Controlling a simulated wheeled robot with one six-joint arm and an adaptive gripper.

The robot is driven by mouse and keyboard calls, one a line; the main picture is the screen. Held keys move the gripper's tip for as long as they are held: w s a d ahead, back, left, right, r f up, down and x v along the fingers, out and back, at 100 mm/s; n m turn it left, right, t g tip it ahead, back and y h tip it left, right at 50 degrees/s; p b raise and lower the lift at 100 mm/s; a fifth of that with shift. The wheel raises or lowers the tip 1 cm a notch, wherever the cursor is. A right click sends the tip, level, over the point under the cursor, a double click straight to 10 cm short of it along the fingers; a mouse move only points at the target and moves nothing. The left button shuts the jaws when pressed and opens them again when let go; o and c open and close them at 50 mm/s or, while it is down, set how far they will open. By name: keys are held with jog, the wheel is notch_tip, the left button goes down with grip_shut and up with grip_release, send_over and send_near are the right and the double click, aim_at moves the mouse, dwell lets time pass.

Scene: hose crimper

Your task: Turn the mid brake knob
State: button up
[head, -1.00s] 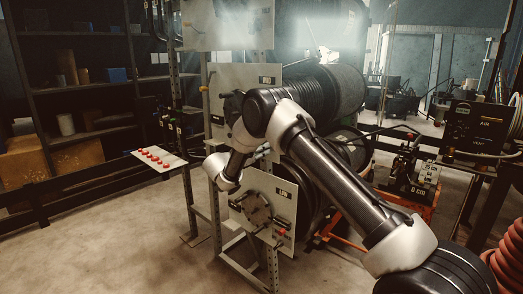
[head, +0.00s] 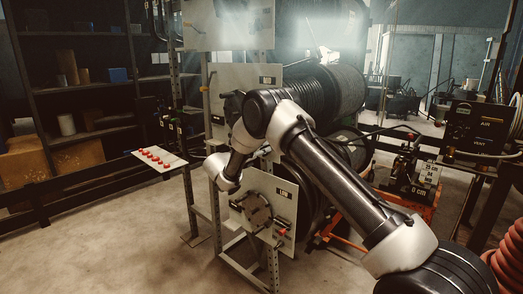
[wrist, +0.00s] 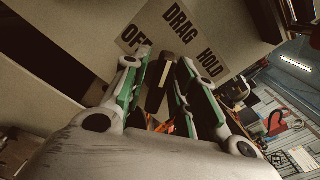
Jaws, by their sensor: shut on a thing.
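The mid brake knob (wrist: 157,86) is a dark bar-shaped handle in the wrist view, in front of a pale label (wrist: 178,35) reading OFF, DRAG and HOLD. My gripper (wrist: 158,68) has its two green-padded fingers on either side of the knob and is shut on it. The fingers and palm hide part of the knob. In the head view, the mid panel (head: 243,78) is a pale plate in the rack, partly behind my arm. My gripper and the knob are hidden there by my arm.
The low panel (head: 284,190) with a round hub and red-tipped knob (head: 282,232) sits below my arm. Hose reels (head: 345,88) stand behind the rack. A white board with red buttons (head: 160,158) is at left. Open floor lies front left.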

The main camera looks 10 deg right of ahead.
jog(key=o, duration=0.7)
jog(key=v, duration=1.2)
